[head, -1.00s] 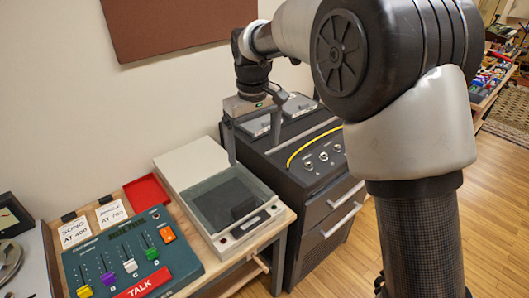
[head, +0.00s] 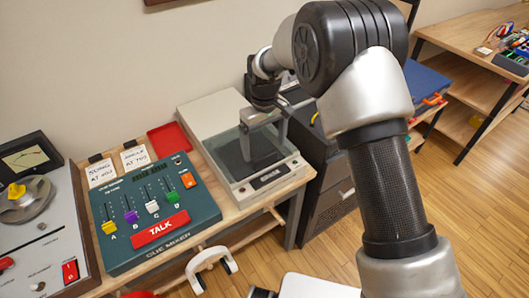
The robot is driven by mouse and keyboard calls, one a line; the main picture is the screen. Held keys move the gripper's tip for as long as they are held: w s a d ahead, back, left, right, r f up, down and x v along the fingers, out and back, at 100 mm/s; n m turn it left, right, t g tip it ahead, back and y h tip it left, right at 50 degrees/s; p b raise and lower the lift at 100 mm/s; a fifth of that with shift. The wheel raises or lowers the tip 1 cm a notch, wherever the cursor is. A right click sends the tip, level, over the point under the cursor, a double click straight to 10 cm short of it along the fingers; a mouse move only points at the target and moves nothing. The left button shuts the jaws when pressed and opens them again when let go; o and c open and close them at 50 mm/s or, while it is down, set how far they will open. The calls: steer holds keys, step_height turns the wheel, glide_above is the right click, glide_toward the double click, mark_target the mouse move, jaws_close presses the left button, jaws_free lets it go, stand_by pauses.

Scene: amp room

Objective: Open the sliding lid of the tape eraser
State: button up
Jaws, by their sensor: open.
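The tape eraser (head: 208,115) is a white box on the wooden bench, with a see-through grey lid (head: 226,158) over its front part. A dark block shows through the lid, partly behind my gripper. My gripper (head: 264,143) is open and empty, pointing down over the lid. Its two fingers are spread apart; I cannot tell whether the tips touch the lid. The lid appears to cover the front bay.
A teal cue mixer (head: 115,235) with coloured faders stands left of the eraser, with a red tray (head: 170,138) behind it. A tape machine (head: 40,240) is at far left. A black cabinet (head: 330,160) stands close on the right. White headphones (head: 212,265) hang below the bench front.

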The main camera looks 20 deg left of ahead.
mark_target(265, 155)
steer(key=shift+f, duration=1.7)
